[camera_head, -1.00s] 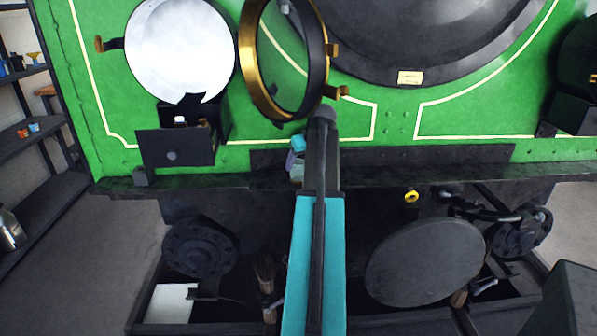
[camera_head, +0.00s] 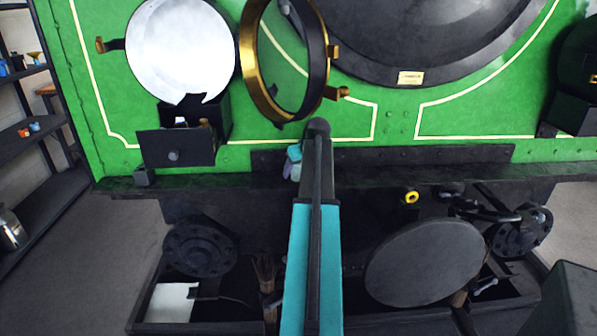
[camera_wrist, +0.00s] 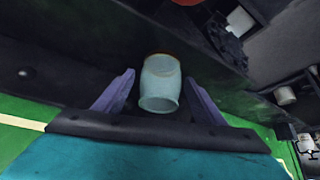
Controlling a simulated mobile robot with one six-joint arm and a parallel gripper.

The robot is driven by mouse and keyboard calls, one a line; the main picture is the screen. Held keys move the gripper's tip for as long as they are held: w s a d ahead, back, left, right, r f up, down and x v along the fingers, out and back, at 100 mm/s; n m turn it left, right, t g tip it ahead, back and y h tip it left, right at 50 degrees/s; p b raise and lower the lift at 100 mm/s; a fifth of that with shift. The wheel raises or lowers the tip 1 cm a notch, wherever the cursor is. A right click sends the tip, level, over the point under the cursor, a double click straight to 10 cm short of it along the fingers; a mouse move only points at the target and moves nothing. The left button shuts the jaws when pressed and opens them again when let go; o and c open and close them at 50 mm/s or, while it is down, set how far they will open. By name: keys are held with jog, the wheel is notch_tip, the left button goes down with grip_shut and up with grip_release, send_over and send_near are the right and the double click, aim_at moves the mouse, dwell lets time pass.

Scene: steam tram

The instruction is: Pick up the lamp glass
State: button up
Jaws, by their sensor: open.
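The lamp glass (camera_wrist: 160,85) is a pale, translucent, barrel-shaped cylinder in the middle of the wrist view. It stands between the two purple fingers of my gripper (camera_wrist: 159,78), which are open, with a gap visible on each side of it. In the head view, a pale piece of the glass (camera_head: 296,173) shows beside my arm at the dark ledge below the green front. My gripper (camera_head: 292,163) is mostly hidden behind my arm there, with only a bit of teal and purple showing.
A dark ledge (camera_head: 420,172) runs along the green engine front (camera_head: 230,147). An open brass-rimmed lamp door (camera_head: 249,75) hangs just above my arm. A round grey buffer (camera_head: 425,263) sits lower right.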

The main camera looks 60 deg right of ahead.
dwell(0.5)
jog(key=c, duration=1.2)
jog(key=shift+o, duration=0.2)
jog(key=shift+r, duration=0.1)
jog(key=shift+s+a+r, duration=0.1)
jog(key=shift+a+r, duration=0.05)
jog(key=shift+r, duration=0.15)
notch_tip(320, 180, up, 6)
jog(key=b, duration=0.1)
jog(key=s+a+b, duration=0.1)
jog(key=s+a, duration=1)
jog(key=a, duration=0.5)
jog(key=shift+s, duration=0.2)
jog(key=shift+r, duration=0.1)
jog(key=shift+w, duration=0.1)
